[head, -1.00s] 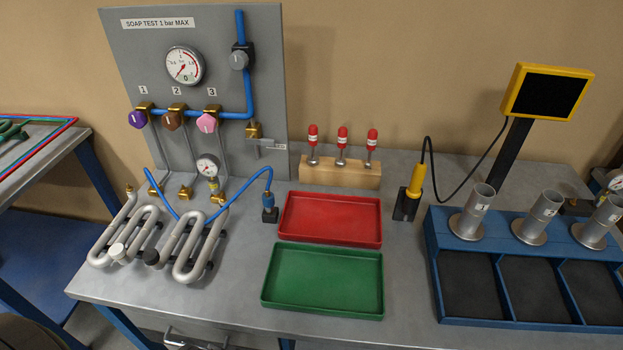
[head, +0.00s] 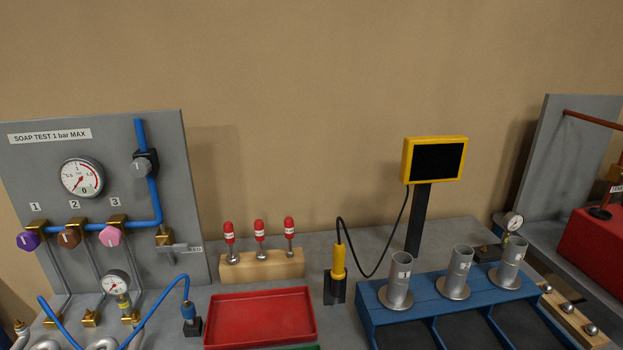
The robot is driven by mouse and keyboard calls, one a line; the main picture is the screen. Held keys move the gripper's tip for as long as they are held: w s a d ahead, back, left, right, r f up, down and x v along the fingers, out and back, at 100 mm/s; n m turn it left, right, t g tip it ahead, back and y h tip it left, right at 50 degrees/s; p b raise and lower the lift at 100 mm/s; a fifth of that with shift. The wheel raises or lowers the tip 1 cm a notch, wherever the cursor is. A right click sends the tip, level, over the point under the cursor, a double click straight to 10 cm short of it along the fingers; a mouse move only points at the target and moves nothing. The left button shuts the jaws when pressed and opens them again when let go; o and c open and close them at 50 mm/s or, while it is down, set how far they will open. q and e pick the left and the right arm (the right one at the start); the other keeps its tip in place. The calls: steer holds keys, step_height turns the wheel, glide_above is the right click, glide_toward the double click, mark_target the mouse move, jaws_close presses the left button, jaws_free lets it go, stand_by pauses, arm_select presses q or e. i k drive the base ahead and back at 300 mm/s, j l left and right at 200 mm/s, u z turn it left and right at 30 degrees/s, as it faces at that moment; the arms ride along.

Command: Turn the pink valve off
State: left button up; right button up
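The pink valve (head: 110,236) is a pink knob on a brass body, under the label 3 on the grey panel (head: 150,200) at the left. The purple valve (head: 28,240) and the brown valve (head: 69,238) sit to its left under labels 1 and 2. A blue pipe (head: 155,190) runs along the valves and up to a grey knob (head: 140,167). A round gauge (head: 82,177) is above the valves. Neither of my grippers shows in the head view.
A smaller gauge (head: 116,282) stands below the pink valve. A red tray (head: 260,318), a wooden block (head: 262,266) with red-topped tools, a yellow probe (head: 338,262), a yellow-framed screen (head: 435,160) and a blue rack (head: 440,302) with metal cups occupy the bench to the right.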

mark_target(111, 236)
steer(key=u, duration=1.3)
